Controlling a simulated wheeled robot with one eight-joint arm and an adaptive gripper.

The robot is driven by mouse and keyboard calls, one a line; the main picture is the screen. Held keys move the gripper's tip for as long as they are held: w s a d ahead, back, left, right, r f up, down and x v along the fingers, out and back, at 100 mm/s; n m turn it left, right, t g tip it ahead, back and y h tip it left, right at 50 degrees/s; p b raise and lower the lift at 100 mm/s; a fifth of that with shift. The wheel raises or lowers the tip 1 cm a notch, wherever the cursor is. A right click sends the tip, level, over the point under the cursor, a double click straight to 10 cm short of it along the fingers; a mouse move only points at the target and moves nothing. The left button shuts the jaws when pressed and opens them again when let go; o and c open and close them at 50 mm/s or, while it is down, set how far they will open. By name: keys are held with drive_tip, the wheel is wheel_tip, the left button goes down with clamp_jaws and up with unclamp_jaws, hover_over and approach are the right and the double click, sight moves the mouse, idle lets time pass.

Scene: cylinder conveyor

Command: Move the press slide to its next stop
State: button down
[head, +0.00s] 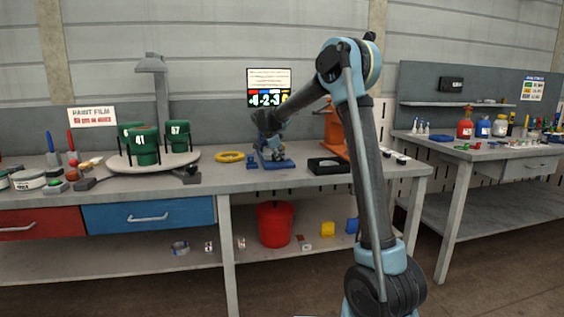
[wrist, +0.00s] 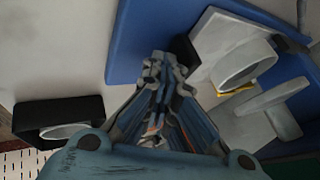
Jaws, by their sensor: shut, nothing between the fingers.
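A blue fixture (head: 277,164) stands on the middle of the bench. In the wrist view it is a blue base (wrist: 140,40) carrying a pale grey block with a round collar (wrist: 232,62) and a grey T-shaped piece (wrist: 268,105). I cannot tell which part is the press slide. My gripper (wrist: 165,68) is shut and empty, its tips over the edge of the blue base, left of the grey block. Whether they touch anything is unclear. In the head view my gripper (head: 268,145) is small and partly blends with the fixture.
A black box with a round opening (head: 328,166) and an orange stand (head: 335,128) are to the right. A yellow ring (head: 230,157) and a turntable (head: 185,160) with green cylinders (head: 145,146) are to the left. A red bucket (head: 274,224) stands on the lower shelf.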

drive_tip(key=shift+w+a, duration=0.25)
drive_tip(key=shift+w, duration=0.65)
drive_tip(key=shift+w+a, duration=0.25)
drive_tip(key=shift+w, duration=0.65)
